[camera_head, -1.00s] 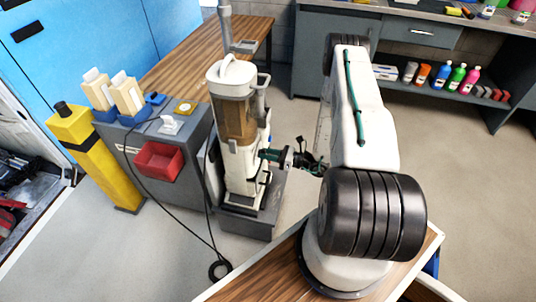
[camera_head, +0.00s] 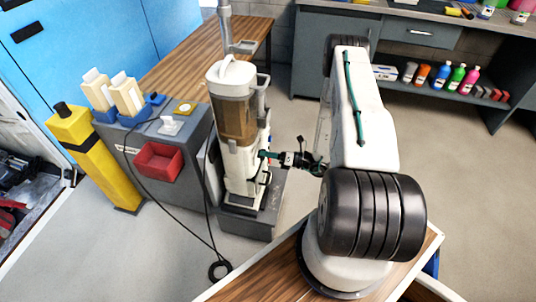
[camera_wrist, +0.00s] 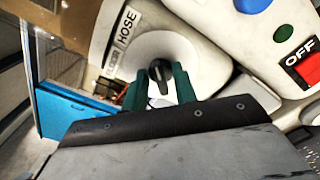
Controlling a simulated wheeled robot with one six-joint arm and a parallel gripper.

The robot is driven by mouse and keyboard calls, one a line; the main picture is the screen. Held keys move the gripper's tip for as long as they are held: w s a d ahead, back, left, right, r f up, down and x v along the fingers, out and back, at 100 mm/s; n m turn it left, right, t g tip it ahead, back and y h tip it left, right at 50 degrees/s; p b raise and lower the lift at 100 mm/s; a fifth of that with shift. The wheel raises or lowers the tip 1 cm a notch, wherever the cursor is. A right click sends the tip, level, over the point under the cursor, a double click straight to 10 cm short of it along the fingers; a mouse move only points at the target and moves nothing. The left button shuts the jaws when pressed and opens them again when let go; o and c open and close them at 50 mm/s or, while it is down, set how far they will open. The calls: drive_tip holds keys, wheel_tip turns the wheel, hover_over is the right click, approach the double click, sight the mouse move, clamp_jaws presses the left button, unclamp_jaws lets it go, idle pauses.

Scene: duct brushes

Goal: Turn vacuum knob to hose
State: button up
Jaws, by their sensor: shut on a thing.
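The vacuum (camera_head: 236,130) stands upright on a grey base right of the grey cabinet. In the wrist view its knob (camera_wrist: 160,70) is a dark piece at the centre of a round white dial (camera_wrist: 195,52). In the head view my gripper (camera_head: 268,155) reaches the vacuum's right side. The fingertips are partly hidden there.
A red OFF switch (camera_wrist: 305,65) and a green button (camera_wrist: 281,34) lie right of the dial. A black cable (camera_head: 180,220) hangs to the floor left of the vacuum. A yellow post (camera_head: 90,155) and red bin (camera_head: 158,161) stand further left.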

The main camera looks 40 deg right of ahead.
drive_tip(key=shift+w+d, duration=0.1)
drive_tip(key=shift+d, duration=0.05)
drive_tip(key=o, duration=0.6)
drive_tip(key=v, duration=0.7)
drive_tip(key=shift+s+d, duration=0.25)
drive_tip(key=shift+s, duration=0.1)
